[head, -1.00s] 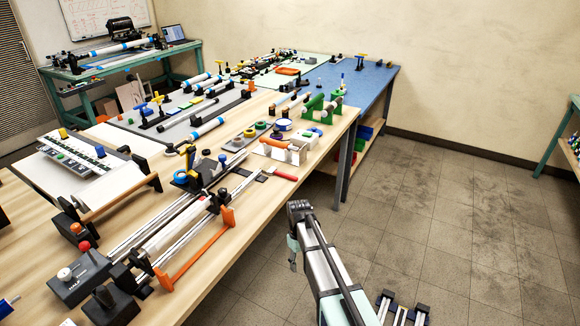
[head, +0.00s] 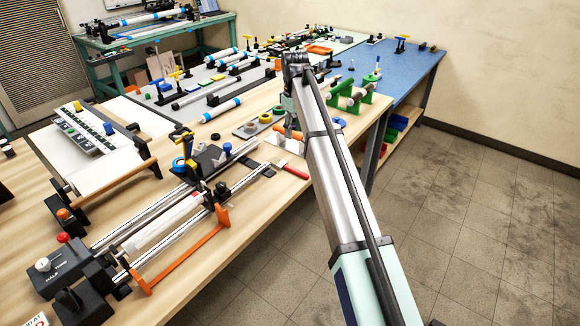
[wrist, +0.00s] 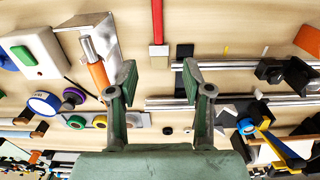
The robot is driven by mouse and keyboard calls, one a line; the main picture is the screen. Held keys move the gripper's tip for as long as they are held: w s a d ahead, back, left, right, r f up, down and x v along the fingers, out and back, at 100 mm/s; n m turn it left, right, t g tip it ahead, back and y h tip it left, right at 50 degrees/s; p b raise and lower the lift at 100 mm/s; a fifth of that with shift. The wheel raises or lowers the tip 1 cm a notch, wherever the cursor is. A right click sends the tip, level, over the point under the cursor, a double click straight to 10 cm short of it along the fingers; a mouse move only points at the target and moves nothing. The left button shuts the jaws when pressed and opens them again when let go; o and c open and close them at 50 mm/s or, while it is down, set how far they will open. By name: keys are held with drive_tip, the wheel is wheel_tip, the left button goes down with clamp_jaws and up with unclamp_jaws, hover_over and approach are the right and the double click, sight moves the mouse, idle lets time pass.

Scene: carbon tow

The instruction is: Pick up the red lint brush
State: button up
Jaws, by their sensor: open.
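The red lint brush (head: 292,169) lies on the wooden table close to its right edge, beside the rail fixture. In the wrist view, its red handle (wrist: 157,22) runs up out of the top of the picture, with a pale end towards me. My gripper (head: 291,122) is over the table, beyond the brush in the head view. In the wrist view my gripper (wrist: 158,78) is open and empty; its two fingers are spread, and the brush's pale end is above the gap between them. The brush is apart from the fingers.
A white stand with an orange-handled roller (wrist: 98,72) is left of the fingers. Metal rails (wrist: 235,102) and black blocks lie to the right. Coloured tape rings (wrist: 100,122) sit on a plate below. Bare wood shows around the brush.

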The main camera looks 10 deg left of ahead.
drive_tip(key=p, duration=0.3)
hover_over(295, 170)
drive_tip(key=f, duration=1.1)
drive_tip(key=shift+a+f, duration=0.2)
drive_tip(key=shift+f, duration=0.05)
drive_tip(key=shift+w+d+f+p, duration=0.15)
drive_tip(key=shift+f+p, duration=0.55)
drive_tip(key=shift+f, duration=1.9)
clamp_jaws()
